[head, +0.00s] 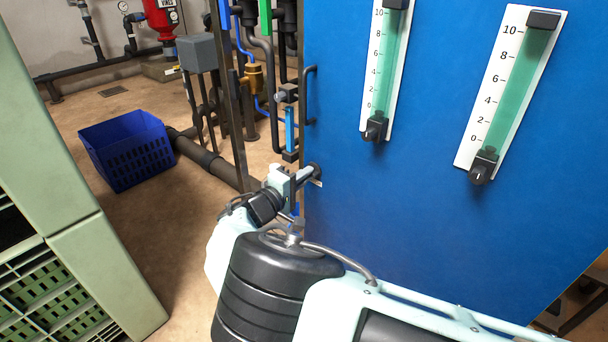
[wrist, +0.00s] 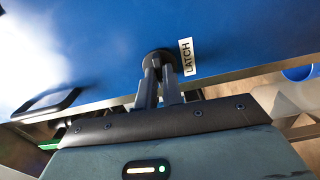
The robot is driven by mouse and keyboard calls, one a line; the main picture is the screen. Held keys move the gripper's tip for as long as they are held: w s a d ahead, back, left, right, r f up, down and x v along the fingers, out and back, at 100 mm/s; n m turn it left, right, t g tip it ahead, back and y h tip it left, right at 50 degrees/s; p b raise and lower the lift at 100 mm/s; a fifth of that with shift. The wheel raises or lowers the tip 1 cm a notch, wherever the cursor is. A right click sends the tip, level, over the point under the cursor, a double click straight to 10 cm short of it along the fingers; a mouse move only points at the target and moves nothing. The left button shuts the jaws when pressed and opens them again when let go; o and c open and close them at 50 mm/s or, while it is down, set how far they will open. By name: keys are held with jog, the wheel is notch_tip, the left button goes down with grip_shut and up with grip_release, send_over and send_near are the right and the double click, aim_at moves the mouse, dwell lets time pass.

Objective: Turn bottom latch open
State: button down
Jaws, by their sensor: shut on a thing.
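The bottom latch (wrist: 158,56) is a small dark round knob low on the left edge of the blue panel (head: 430,220). A white label reading LATCH (wrist: 186,57) is beside it in the wrist view. My gripper (wrist: 163,75) is shut on the latch, with a finger on either side of it. In the head view my gripper (head: 308,174) reaches the panel's lower left edge. The fingers hide much of the latch, so its exact turn cannot be told. The panel looks flush with its frame here.
A dark handle (head: 308,95) is on the panel's left edge, above my gripper. Two flow gauges (head: 510,85) are on the panel. Pipes and valves (head: 255,80) stand left of it. A blue crate (head: 125,150) is on the floor; a green cabinet (head: 70,200) borders the left.

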jog(key=shift+n, duration=0.4)
jog(key=c, duration=1.5)
grip_release()
jog(key=shift+c, duration=0.2)
jog(key=p+v, duration=0.1)
jog(key=v, duration=1.6)
jog(key=shift+a+p, duration=0.2)
jog(key=shift+p, duration=0.2)
jog(key=shift+s+f, duration=0.1)
jog(key=shift+s, duration=0.05)
